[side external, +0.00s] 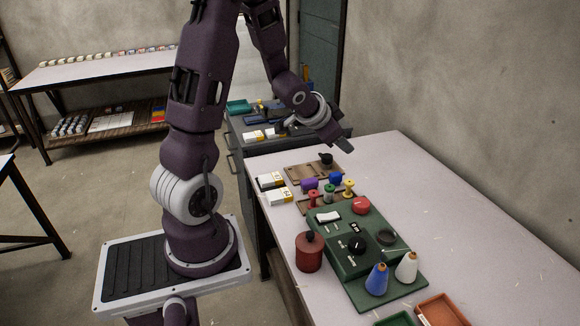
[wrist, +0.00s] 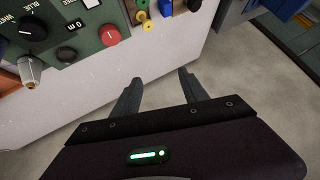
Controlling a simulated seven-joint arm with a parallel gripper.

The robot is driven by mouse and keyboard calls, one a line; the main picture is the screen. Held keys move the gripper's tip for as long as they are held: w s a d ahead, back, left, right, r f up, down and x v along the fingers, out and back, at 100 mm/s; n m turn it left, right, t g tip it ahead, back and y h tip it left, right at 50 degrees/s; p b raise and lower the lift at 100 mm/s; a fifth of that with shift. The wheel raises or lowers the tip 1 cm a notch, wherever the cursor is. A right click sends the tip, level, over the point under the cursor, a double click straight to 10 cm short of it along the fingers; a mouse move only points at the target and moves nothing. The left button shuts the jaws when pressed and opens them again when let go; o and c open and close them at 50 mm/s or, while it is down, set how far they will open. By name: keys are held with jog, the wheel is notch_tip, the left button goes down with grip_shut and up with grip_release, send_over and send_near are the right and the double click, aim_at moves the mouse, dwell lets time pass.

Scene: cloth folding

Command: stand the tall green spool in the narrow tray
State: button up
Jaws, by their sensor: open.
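A small green spool (side external: 329,193) stands between a red spool (side external: 314,198) and a yellow spool (side external: 348,187) on the table in the side view. A narrow brown tray (side external: 305,206) shows in part beneath or beside these spools; I cannot tell which of them stand in it. In the wrist view the yellow spool (wrist: 148,27) is at the top edge, and the green one is too cut off to place surely. My gripper (side external: 344,142) is open and empty, high above the far end of the table. Its two fingers (wrist: 160,78) show apart in the wrist view.
A brown board (side external: 300,172) with a black knob, a purple spool (side external: 309,184) and a blue one (side external: 336,177) lie behind. The table's right side (side external: 450,220) is clear.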

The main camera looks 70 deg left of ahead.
jog(key=s+d+r, duration=0.2)
jog(key=d+r, duration=0.4)
jog(key=s+d+r+g+h, duration=0.1)
jog(key=s+d+r+h, duration=0.1)
jog(key=s+d, duration=0.6)
jog(key=s+d+r+g+h, duration=0.1)
jog(key=s+d+r+h, duration=0.1)
jog(key=s+d, duration=0.7)
jog(key=s+r, duration=0.1)
jog(key=s, duration=0.2)
jog(key=shift+d+r+g, duration=0.2)
jog(key=shift+r+g, duration=0.05)
jog(key=shift+g, duration=0.05)
